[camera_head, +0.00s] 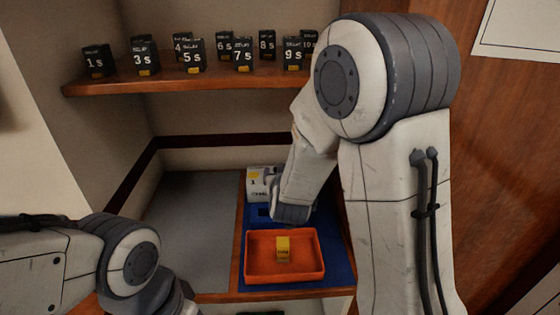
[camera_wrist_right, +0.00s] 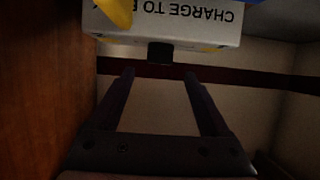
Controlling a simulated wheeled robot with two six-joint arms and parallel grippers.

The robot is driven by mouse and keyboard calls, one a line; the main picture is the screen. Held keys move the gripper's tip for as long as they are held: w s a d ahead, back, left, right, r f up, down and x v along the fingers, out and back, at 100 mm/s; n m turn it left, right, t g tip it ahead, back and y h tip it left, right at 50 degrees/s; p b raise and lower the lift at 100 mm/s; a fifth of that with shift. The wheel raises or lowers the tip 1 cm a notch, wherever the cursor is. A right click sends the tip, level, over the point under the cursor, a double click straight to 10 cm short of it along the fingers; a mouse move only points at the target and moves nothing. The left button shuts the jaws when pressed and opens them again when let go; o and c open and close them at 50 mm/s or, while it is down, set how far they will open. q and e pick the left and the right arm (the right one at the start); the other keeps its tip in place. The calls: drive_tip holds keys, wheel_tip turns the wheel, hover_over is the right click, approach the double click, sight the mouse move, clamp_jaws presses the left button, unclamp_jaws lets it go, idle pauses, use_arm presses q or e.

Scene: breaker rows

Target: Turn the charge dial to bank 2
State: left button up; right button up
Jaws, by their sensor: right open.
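The charge unit is a white box (camera_head: 257,181) with a yellow part on its front, standing at the back of the blue mat. In the right wrist view the box (camera_wrist_right: 190,22) appears upside down, with "CHARGE TO" lettering, a yellow pointer-like part (camera_wrist_right: 116,11) and a small dark block (camera_wrist_right: 160,53) at its edge. My right gripper (camera_wrist_right: 159,74) is open, its two fingers apart with nothing held between them, and the dark block shows just past the fingertips. In the head view my right arm hides its fingers and part of the box. My left gripper is out of view.
An orange tray (camera_head: 256,277) holding a yellow block (camera_head: 283,247) sits on the blue mat (camera_head: 341,262) in front. A wooden shelf (camera_head: 215,78) above carries several numbered black blocks. The grey surface (camera_head: 190,225) at left is clear. A wooden wall stands right.

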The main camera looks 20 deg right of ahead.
drive_tip(key=shift+x, duration=2.4)
clamp_jaws()
